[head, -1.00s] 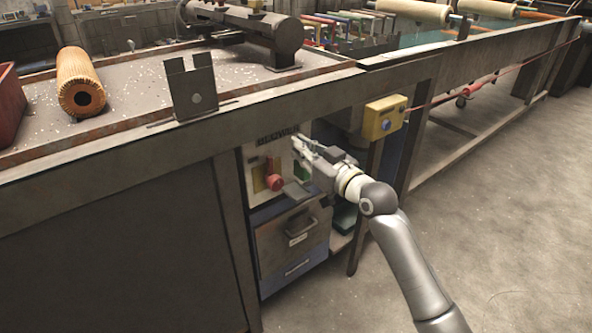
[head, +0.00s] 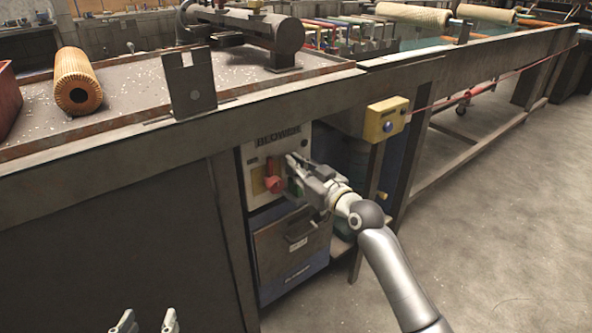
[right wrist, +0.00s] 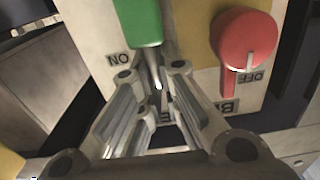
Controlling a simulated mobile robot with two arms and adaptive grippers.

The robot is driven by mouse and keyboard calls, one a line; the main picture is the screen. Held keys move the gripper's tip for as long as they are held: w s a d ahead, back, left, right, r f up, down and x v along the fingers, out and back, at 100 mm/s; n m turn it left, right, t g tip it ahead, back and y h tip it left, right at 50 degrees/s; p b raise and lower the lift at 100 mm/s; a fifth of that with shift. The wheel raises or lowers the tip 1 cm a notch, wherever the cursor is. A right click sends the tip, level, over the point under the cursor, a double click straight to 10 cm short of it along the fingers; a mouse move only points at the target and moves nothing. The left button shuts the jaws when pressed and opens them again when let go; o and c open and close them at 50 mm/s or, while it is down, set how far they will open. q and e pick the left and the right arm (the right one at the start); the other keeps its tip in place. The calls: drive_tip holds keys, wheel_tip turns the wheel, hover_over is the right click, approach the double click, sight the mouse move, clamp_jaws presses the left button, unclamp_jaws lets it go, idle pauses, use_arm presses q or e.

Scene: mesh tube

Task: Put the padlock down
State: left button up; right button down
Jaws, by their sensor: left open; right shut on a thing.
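The green padlock (right wrist: 138,22) shows at the top of the right wrist view, its metal shackle between my fingertips. My right gripper (right wrist: 153,72) is shut on it, close in front of the cabinet's pale panel. In the head view my right gripper (head: 291,163) is beside the red knob (head: 274,184), to its right; the padlock is mostly hidden there. Whether the padlock touches the panel I cannot tell. My left gripper (head: 146,322) is open and empty at the bottom left edge.
The red knob (right wrist: 243,40) sits by the OFF label. The cabinet's drawer front (head: 290,245) is below. The workbench edge (head: 200,135) runs above; open floor (head: 480,240) lies right.

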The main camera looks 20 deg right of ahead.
use_arm(q)
drive_tip(key=shift+w+r, duration=0.1)
drive_tip(key=shift+r, duration=0.1)
use_arm(e)
drive_tip(key=shift+f, duration=0.1)
drive_tip(key=c, duration=1.6)
unclamp_jaws()
drive_tip(key=shift+c, duration=0.2)
use_arm(q)
drive_tip(key=shift+r, duration=0.1)
